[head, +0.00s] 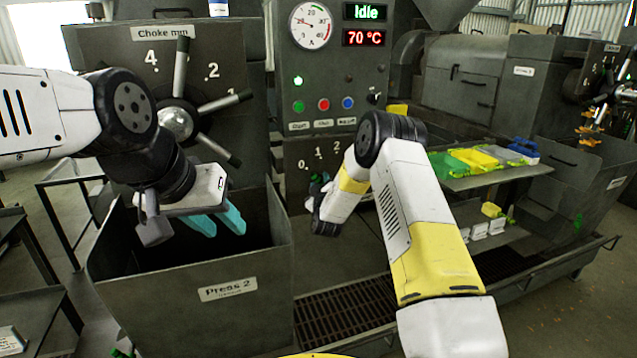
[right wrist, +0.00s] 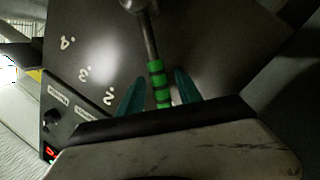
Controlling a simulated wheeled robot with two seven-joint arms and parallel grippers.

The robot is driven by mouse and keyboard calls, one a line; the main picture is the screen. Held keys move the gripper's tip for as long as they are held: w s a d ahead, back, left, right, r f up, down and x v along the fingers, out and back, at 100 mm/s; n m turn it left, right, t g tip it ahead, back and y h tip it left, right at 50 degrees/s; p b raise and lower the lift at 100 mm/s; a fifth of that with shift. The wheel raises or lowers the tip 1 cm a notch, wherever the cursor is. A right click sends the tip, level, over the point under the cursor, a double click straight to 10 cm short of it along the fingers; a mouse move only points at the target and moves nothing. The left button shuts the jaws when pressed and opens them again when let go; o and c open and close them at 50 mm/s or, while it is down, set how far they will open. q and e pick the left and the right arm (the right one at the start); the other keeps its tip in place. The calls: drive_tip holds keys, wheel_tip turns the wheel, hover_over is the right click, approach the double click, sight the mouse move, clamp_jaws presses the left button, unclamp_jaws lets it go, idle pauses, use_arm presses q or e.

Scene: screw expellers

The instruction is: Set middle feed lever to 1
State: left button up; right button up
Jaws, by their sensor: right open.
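The middle feed lever (right wrist: 157,82) has a green banded grip on a metal rod. In the right wrist view it hangs between the two teal fingers of my open right gripper (right wrist: 158,88). The fingers stand apart on either side of the grip. The marks 4, 3 and 2 show left of the lever, which lies past the 2, on the side away from the 3. No 1 shows there. In the head view the feed dial plate (head: 327,153) shows 0, 1 and 2, with my right wrist covering most of the lever. My left gripper (head: 222,222) is open and empty above the Press 2 bin.
The Press 2 bin (head: 190,308) stands in front left. The choke handwheel (head: 176,122) is behind my left arm. A panel above the feed dial has a gauge (head: 310,25), an Idle display (head: 364,12) and buttons. A shelf with coloured trays (head: 472,160) is at right.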

drive_tip(key=shift+w, duration=0.35)
clamp_jaws()
idle(1.2)
